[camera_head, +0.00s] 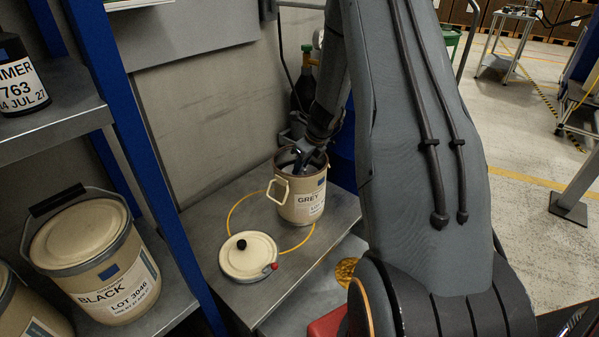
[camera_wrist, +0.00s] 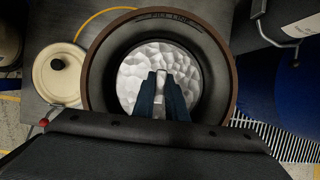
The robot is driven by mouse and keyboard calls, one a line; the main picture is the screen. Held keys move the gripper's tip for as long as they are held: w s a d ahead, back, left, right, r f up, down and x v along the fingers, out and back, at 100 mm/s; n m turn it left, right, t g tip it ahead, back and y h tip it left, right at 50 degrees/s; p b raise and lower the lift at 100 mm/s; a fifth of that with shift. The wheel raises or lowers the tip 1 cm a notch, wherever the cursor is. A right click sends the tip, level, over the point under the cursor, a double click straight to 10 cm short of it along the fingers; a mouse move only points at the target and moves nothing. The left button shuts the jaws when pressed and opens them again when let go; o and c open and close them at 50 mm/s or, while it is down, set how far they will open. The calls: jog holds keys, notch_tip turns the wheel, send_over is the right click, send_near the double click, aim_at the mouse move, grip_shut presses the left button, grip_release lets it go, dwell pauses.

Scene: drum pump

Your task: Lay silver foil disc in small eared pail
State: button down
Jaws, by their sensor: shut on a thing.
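The small eared pail (camera_head: 306,210) is beige, labelled GREY, and stands open on the steel bench. Its brown rim and dark inside show in the wrist view (camera_wrist: 97,65). My gripper (camera_wrist: 160,77) reaches down into the pail, its two dark fingers shut on a small upright tab of the silver foil disc (camera_wrist: 140,60). The crinkled disc is inside the pail's round wall and looks level; its near part is hidden by the fingers. I cannot tell whether it touches what is below. In the head view my gripper (camera_head: 303,158) is at the pail's mouth and the disc is hidden.
A cream lid with a black knob (camera_head: 249,258) lies on the bench (camera_head: 200,225) left of the pail. A blue post (camera_head: 135,130) and shelf with a BLACK-labelled pail (camera_head: 105,270) stand at left.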

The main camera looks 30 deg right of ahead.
jog(key=shift+f, duration=0.65)
jog(key=shift+f, duration=0.15)
jog(key=c, duration=1.8)
grip_release()
jog(key=shift+o, duration=0.2)
